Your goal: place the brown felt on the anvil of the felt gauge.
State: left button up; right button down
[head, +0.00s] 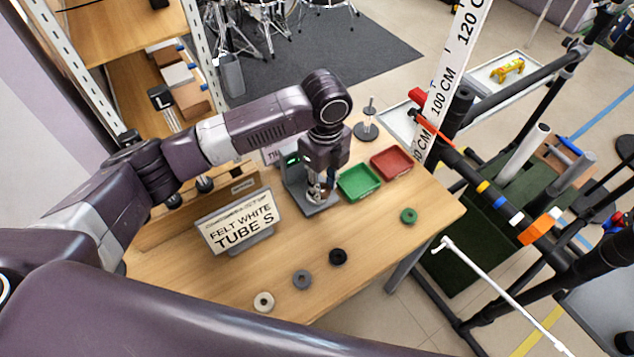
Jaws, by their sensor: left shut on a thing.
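The felt gauge (295,185) is a grey stand with a small lit display, near the back middle of the wooden table. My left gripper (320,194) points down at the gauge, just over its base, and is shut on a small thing. I take this to be the brown felt, but the fingers mostly hide it, and no brown felt shows loose on the table. The anvil is hidden behind the gripper, so I cannot tell whether the felt touches it. My right gripper is not in view.
Green (408,215), black (338,256), grey (302,280) and white (263,301) felt rings lie on the table. A green tray (358,181) and red tray (392,162) stand right of the gauge. A sign (237,222) stands left; a spindle stand (367,131) is behind.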

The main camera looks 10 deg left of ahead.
pick_arm(q)
jog(key=shift+w+a, duration=0.5)
jog(key=shift+w, duration=0.05)
jog(key=shift+w+a+r, duration=0.1)
jog(key=shift+w+a, duration=0.35)
jog(key=shift+a, duration=0.05)
notch_tip(320, 180, down, 3)
jog(key=shift+s+r+p, duration=0.1)
jog(key=shift+p, duration=0.55)
jog(key=shift+d+f, duration=0.1)
jog(key=shift+f, duration=0.4)
jog(key=o, duration=0.7)
jog(key=shift+f, duration=0.1)
